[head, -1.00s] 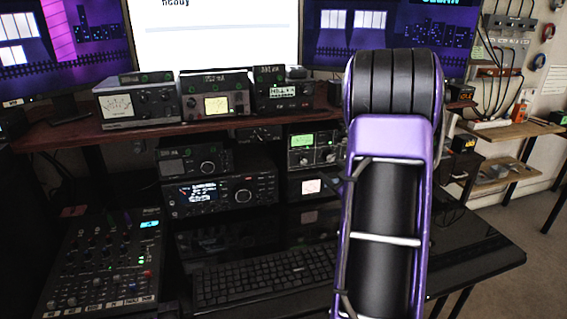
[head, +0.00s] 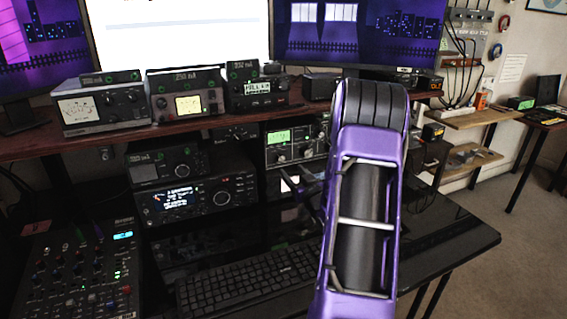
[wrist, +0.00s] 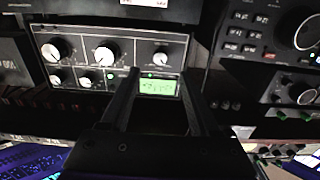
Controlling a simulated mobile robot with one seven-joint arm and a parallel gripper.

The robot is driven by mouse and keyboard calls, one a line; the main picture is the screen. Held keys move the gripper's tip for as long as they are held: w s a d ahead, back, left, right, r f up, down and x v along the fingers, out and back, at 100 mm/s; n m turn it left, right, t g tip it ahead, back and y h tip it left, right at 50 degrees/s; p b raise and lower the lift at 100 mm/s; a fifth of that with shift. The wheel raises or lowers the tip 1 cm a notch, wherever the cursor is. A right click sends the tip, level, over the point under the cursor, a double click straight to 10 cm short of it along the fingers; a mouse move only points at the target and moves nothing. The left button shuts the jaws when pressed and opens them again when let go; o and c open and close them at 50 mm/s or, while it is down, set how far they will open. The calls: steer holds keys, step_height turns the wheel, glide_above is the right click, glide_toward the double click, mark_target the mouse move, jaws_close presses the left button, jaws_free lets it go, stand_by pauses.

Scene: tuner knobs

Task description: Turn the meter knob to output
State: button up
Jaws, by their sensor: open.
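The tuner (head: 288,150) is a dark box with a lit green display and several round knobs, under the wooden shelf in the head view. In the wrist view the same tuner (wrist: 75,38) appears upside down, with large knobs at upper left, a smaller knob (wrist: 160,57) and the green display (wrist: 157,88) near its lower edge. I cannot read which knob is the meter knob. My gripper (wrist: 158,80) is open and empty, its two dark fingers reaching toward the panel on either side of the display. Contact with the panel is unclear. In the head view my arm hides the tuner's right side.
A radio (head: 183,200) with a large dial stands left of the tuner, a smaller unit (head: 165,165) on it. Meters (head: 100,108) line the shelf (head: 35,145) above. A keyboard (head: 250,280) and a mixer (head: 75,275) lie in front. The desk (head: 450,235) is clear at right.

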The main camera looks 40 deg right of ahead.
mark_target(282, 159)
steer(key=x, duration=0.7)
steer(key=shift+w, duration=0.25)
jaws_close()
